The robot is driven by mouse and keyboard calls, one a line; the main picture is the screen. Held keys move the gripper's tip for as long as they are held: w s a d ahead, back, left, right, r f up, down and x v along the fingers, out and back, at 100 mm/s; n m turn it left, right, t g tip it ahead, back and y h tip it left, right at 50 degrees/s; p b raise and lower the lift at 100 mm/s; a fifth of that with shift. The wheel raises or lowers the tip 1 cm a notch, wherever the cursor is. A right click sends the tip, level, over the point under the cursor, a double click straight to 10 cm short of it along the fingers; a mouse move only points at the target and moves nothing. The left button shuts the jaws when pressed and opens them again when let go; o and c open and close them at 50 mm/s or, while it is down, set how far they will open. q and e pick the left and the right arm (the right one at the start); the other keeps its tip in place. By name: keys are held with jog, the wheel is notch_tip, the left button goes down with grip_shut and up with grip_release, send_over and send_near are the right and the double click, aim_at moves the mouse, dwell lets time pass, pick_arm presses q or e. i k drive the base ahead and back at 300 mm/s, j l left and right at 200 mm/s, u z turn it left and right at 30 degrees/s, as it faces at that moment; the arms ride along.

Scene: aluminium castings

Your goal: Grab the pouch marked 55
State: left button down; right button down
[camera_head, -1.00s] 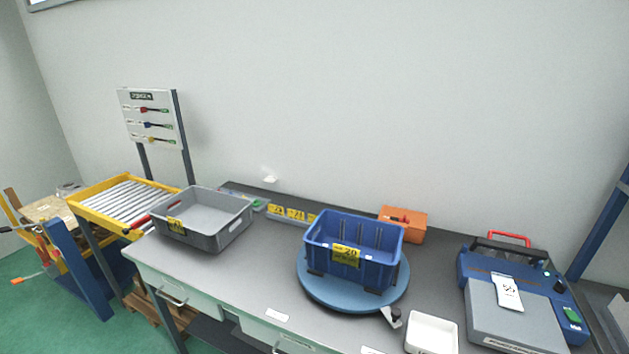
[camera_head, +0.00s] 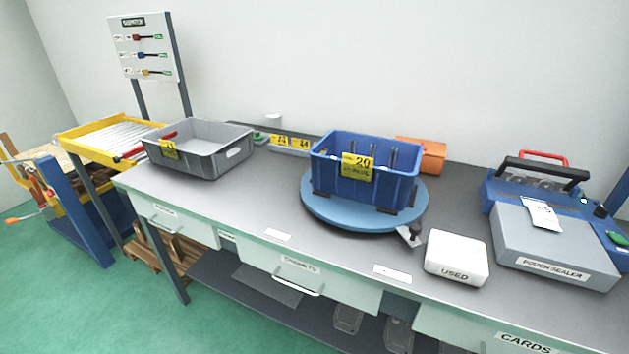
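A small white pouch (camera_head: 541,213) with dark marking that looks like 55 lies on the grey lid of the pouch sealer (camera_head: 556,245), at the right end of the workbench. Its upper edge lies near the sealer's black bar. Neither of my grippers shows in the head view.
A white box marked USED (camera_head: 456,258) stands left of the sealer. A blue crate tagged 20 (camera_head: 390,188) sits on a blue turntable (camera_head: 350,214). A grey crate (camera_head: 205,160) stands at the bench's left. The bench top (camera_head: 262,200) is clear between the crates.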

aim_at(543, 215)
jog(key=z, duration=1.15)
jog(key=i+l+u, duration=0.15)
jog(key=l, duration=0.75)
jog(key=i+l+u, duration=0.2)
jog(key=l, duration=0.75)
jog(key=l+u, duration=0.15)
jog(key=l, duration=0.75)
jog(key=i, duration=0.05)
